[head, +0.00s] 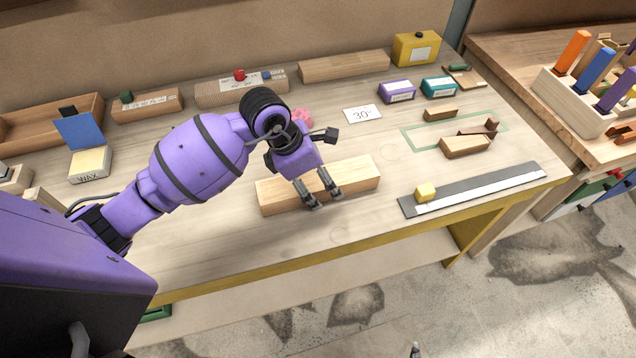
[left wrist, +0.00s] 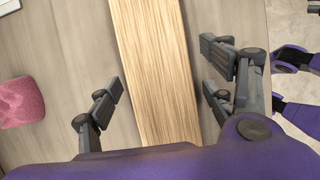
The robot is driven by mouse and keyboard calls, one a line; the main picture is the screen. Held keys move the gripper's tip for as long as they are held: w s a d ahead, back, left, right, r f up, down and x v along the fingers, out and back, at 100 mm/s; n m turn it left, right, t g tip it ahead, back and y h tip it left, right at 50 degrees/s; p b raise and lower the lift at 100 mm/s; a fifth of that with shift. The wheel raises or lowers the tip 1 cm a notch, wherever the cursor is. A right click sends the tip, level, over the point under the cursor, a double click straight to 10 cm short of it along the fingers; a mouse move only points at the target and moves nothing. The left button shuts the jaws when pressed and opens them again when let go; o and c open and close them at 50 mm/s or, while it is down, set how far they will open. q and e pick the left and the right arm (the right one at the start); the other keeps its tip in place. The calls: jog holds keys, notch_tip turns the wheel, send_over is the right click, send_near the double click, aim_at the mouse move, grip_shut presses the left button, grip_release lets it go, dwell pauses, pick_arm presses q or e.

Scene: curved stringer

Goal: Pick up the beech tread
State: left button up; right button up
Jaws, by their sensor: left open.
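The beech tread is most likely the pale wooden block (head: 350,180) lying flat on the workbench near its front middle. In the left wrist view the tread (left wrist: 155,70) runs lengthwise between the fingers of my left gripper (left wrist: 168,92), with a gap on each side. In the head view my left gripper (head: 322,196) is over the block, pointing down, and its fingers hide part of it. It is open and holds nothing. My right gripper does not show for certain in the head view.
A pink object (head: 303,117) stands behind the gripper. A card reading 30° (head: 362,115) lies behind the block. A wax block (head: 90,165) stands left.

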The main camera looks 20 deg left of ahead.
pick_arm(q)
jog(key=c, duration=1.6)
jog(key=shift+r, duration=0.1)
jog(key=shift+c, duration=1.2)
jog(key=shift+w, duration=0.1)
